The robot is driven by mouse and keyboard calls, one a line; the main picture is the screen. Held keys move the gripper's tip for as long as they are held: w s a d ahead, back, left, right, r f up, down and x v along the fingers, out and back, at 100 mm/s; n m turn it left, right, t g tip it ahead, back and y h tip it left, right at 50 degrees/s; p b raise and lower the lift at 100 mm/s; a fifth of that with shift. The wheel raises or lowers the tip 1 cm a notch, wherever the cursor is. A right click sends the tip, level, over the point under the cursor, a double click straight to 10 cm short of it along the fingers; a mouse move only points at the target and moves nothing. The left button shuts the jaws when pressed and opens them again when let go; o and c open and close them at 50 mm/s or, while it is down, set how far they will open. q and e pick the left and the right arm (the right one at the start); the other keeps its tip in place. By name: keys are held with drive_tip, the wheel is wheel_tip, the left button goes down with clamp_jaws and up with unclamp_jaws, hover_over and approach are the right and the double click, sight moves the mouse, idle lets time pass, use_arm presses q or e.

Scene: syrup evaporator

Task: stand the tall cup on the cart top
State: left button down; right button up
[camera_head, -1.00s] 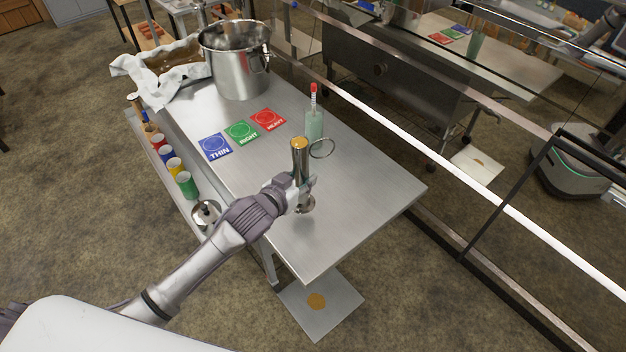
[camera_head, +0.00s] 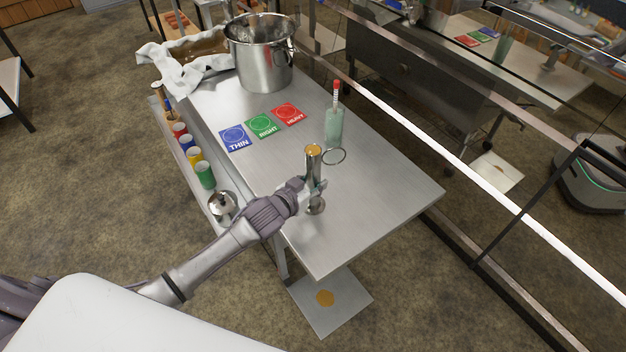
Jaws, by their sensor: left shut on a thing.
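The tall cup (camera_head: 313,165) is a slim, upright metal cylinder with amber at its top. It is over the near half of the steel cart top (camera_head: 375,205). My left gripper (camera_head: 312,190) is shut around its lower part, and a round foot shows just below the fingers. I cannot tell whether the foot touches the cart top. A thin metal ring (camera_head: 334,157) is at the cup's upper right and seems joined to it. My right gripper is out of view.
A greenish glass with a red-topped stick (camera_head: 334,128) stands just behind the cup. Blue, green (camera_head: 263,125) and red cards lie to the left. A steel pot (camera_head: 264,65) stands at the far end. Colored cups and a metal lidded piece (camera_head: 222,205) line the side shelf.

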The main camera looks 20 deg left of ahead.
use_arm(q)
drive_tip(key=c, duration=0.7)
unclamp_jaws()
drive_tip(key=shift+f, duration=0.1)
drive_tip(key=v, duration=1.2)
drive_tip(key=shift+a, duration=0.1)
